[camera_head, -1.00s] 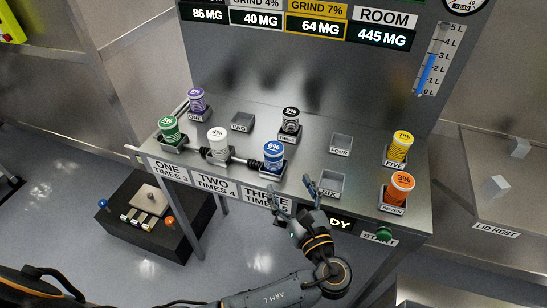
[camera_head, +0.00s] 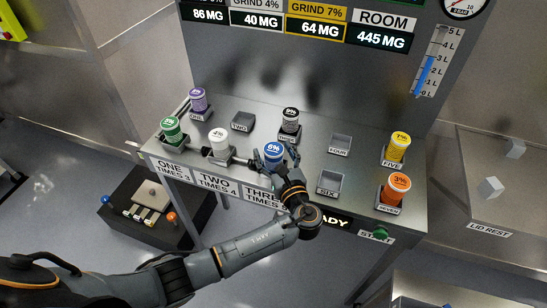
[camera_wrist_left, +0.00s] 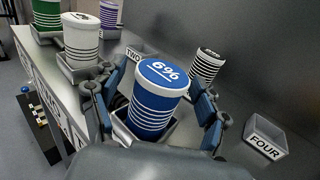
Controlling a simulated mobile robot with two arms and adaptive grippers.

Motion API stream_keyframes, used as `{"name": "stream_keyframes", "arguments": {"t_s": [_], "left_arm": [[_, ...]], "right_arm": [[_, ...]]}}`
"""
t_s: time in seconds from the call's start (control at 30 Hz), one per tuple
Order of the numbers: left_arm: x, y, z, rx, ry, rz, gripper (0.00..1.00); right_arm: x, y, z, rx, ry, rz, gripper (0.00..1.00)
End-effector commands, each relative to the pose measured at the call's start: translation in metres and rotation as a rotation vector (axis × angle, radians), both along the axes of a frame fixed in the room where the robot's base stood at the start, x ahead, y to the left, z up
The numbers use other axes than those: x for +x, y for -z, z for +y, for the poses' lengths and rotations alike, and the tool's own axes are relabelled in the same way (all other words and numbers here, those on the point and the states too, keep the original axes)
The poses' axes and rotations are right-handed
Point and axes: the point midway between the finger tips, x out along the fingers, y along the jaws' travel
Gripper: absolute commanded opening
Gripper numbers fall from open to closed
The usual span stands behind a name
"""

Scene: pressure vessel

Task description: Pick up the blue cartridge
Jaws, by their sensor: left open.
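The blue cartridge (camera_head: 273,152) has a white-rimmed lid marked 6% and stands in a holder at the front of the table, above the THREE label. In the left wrist view the blue cartridge (camera_wrist_left: 158,98) stands upright in its square holder. My left gripper (camera_head: 281,162) is at the cartridge. In the left wrist view its open fingers (camera_wrist_left: 160,105) sit on both sides of the cartridge, with no clear contact showing. My gripper hides the cartridge's lower part in the head view. My right gripper is not in view.
A white cartridge (camera_head: 219,144) and a green one (camera_head: 171,130) stand to the left. A black one (camera_head: 290,121) stands behind. Yellow (camera_head: 400,146) and orange (camera_head: 396,188) ones are at the right. Holders FOUR (camera_head: 340,143) and SIX (camera_head: 330,182) are empty.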

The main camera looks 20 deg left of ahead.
Motion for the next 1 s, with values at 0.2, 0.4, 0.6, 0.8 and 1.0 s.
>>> {"name": "stream_keyframes", "arguments": {"t_s": [0.2,0.4,0.6,0.8,1.0], "left_arm": [[0.0,0.001,0.0,-0.001,0.0,0.001,0.62],[-0.001,0.001,0.0,-0.001,0.0,0.001,0.21],[0.0,0.0,-0.001,0.0,0.0,-0.001,0.03],[0.0,-0.002,-0.001,-0.001,0.0,-0.002,0.03],[-0.001,-0.016,-0.001,-0.003,0.001,-0.004,0.03]], "right_arm": [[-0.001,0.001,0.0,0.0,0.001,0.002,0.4],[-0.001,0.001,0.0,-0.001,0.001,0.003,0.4],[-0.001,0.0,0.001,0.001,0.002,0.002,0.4],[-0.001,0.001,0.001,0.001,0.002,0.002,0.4],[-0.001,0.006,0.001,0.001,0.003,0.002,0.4]]}}
